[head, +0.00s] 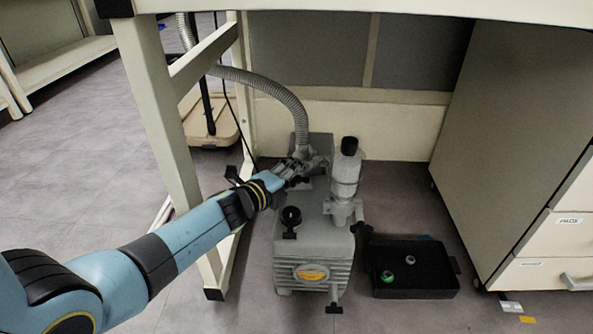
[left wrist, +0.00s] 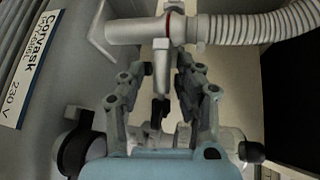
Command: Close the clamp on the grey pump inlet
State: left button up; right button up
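The grey pump (head: 314,250) stands on the floor under the bench. Its inlet is at the back, where a grey corrugated hose (head: 292,104) comes down to it. In the left wrist view the inlet pipe (left wrist: 135,31) meets the hose (left wrist: 250,27) at a joint with a thin red ring. A grey metal clamp part (left wrist: 162,62) hangs below this joint. My left gripper (head: 302,168) is at the inlet. In the wrist view its fingers (left wrist: 160,76) are apart, on either side of the hanging clamp part. I cannot tell if they touch it. My right gripper is not in view.
A white-grey filter cylinder (head: 346,175) stands on the pump, right of my gripper. A black tray (head: 413,283) with small items lies to the right. A drawer cabinet (head: 510,130) stands at right.

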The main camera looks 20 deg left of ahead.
pick_arm(q)
jog(key=shift+o, duration=1)
jog(key=shift+s+f, duration=0.1)
jog(key=shift+f, duration=0.25)
jog(key=shift+r, duration=1.1)
jog(key=o, duration=0.7)
jog(key=r, duration=0.6)
jog(key=shift+w, duration=0.35)
notch_tip(320, 180, up, 2)
jog(key=shift+s, duration=0.1)
jog(key=c, duration=0.7)
jog(key=shift+s+r, duration=0.1)
jog(key=shift+r, duration=0.05)
jog(key=shift+s, duration=0.1)
